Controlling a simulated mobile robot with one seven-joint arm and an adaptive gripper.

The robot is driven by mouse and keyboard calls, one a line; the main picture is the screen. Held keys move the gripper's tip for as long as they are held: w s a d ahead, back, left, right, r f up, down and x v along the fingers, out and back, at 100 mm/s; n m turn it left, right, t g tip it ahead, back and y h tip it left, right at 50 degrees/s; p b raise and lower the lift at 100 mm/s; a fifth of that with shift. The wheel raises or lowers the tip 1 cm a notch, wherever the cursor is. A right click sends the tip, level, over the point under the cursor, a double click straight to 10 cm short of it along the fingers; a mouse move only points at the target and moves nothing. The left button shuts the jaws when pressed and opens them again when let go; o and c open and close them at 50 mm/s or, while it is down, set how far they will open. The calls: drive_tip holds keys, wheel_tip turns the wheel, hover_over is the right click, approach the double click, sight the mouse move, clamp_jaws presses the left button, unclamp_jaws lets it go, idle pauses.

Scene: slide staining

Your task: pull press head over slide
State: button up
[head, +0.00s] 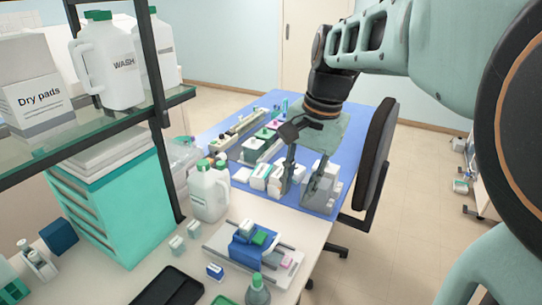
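What looks like the press stands near the front of the bench, a pale base (222,252) with grey rails. Its blue press head (243,254) sits toward the left part of the rails and carries a green and white top piece. A small pink patch (287,262), perhaps the slide, shows on the base to the right of the head, uncovered. My gripper (298,192) points down over the blue mat, behind and above the press and apart from it. Its two fingers are spread, with nothing clearly between them; small white items show behind them.
A white jug (208,192) stands left behind the press. A green-capped bottle (258,290) and a small blue block (215,271) stand in front. A black tray (168,288) lies front left. White boxes and racks crowd the blue mat (317,199). A dark chair back (377,148) is at right.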

wheel_tip(320, 180, up, 6)
drive_tip(key=d, duration=0.1)
drive_tip(key=shift+s+r, duration=0.2)
drive_tip(key=shift+s, duration=0.1)
drive_tip(key=b, duration=0.5)
approach(274, 244)
drive_tip(key=f, duration=0.5)
drive_tip(key=a+f, duration=0.1)
drive_tip(key=f, duration=0.1)
drive_tip(key=shift+w+f, duration=0.3)
drive_tip(key=shift+c, duration=0.4)
clamp_jaws()
